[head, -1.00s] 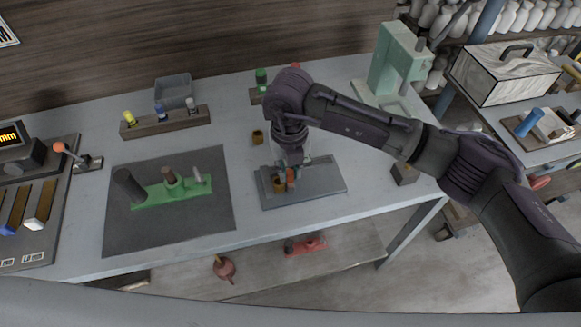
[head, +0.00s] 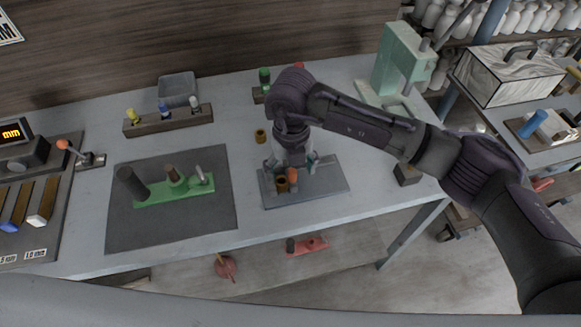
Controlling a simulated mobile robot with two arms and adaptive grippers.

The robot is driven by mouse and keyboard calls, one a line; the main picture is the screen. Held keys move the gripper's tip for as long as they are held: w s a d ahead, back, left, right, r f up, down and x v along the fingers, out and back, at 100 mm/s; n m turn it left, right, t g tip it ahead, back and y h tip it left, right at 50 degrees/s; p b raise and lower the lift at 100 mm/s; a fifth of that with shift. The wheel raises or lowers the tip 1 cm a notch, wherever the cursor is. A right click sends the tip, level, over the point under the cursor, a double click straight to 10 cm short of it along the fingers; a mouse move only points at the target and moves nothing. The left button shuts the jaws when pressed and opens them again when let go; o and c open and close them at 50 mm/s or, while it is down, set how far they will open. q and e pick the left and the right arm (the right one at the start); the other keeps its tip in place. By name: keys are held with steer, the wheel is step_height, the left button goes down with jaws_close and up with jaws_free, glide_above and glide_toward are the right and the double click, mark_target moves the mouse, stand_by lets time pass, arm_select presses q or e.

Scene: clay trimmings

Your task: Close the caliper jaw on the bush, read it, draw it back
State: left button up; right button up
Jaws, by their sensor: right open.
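The caliper stand is a dark grey plate (head: 330,183) on the bench, in the middle of the head view. A brass-brown bush (head: 282,185) stands on it near its left side. An orange-tipped part (head: 293,175), which looks like the jaw's knob, is right beside the bush; I cannot tell whether the jaw touches it. My right gripper (head: 291,163) points down over the plate with its fingers spread, just behind the orange part. The gripper hides the back of the stand. My left gripper is not in view.
Another brass bush (head: 260,136) stands behind the plate. A green fixture (head: 170,192) with posts sits on a dark mat (head: 215,225) to the left. A display reading "mm" (head: 14,134) is at far left. A pale green press (head: 398,62) stands at the back right.

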steer(key=shift+r+p, duration=2.05)
steer(key=shift+r, duration=2)
steer(key=shift+f, duration=0.1)
